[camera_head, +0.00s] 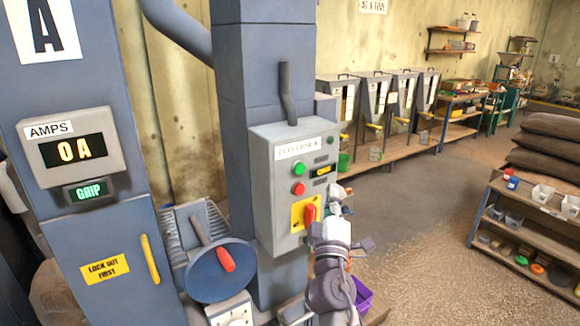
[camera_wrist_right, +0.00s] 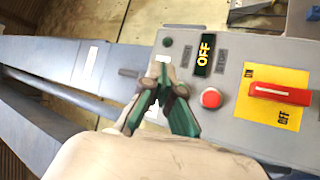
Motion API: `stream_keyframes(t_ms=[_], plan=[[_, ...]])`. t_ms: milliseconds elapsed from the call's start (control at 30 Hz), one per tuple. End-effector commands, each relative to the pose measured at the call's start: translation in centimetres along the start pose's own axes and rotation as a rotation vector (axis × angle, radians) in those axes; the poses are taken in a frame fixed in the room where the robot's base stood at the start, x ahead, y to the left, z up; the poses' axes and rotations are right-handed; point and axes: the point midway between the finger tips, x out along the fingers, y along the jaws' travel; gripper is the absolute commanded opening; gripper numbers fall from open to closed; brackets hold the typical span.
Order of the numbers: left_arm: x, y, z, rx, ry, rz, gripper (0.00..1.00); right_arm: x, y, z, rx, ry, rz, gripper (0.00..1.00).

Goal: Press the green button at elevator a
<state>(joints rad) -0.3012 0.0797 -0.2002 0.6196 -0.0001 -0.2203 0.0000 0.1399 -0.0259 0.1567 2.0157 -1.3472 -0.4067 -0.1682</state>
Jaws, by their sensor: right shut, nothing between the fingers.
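The grey control box labelled elevator A (camera_head: 268,215) is fixed to the blue column in the head view. Its round green button (camera_head: 299,168) sits above a red button (camera_head: 298,189). My right gripper (camera_head: 336,190) is shut and empty, beside the box's right edge and lower than the green button in the picture. In the right wrist view the gripper (camera_wrist_right: 160,68) points at the panel, with the red button (camera_wrist_right: 211,98) to its right. The green button is not visible there, apparently behind the fingers; contact cannot be told. My left gripper is not in view.
A yellow plate with a red switch (camera_head: 310,214) is low on the box. The panel display (camera_wrist_right: 203,55) reads OFF. A blue disc with a red-handled lever (camera_head: 215,285) stands left of the box. A purple bucket (camera_head: 363,296) is below my arm.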

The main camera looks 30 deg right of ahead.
Motion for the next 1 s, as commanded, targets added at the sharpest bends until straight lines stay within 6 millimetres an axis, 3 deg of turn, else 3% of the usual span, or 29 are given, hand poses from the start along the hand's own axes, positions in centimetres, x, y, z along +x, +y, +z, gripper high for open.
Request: stream_keyframes(t_ms=[500, 1000], plan=[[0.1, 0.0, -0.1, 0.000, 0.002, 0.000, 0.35, 0.4, 0.2, -0.2, -0.002, -0.002, 0.010, 0.00], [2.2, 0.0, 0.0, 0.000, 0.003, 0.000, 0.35, 4.7, -3.2, -3.4, -0.001, -0.001, 0.012, 0.00]])
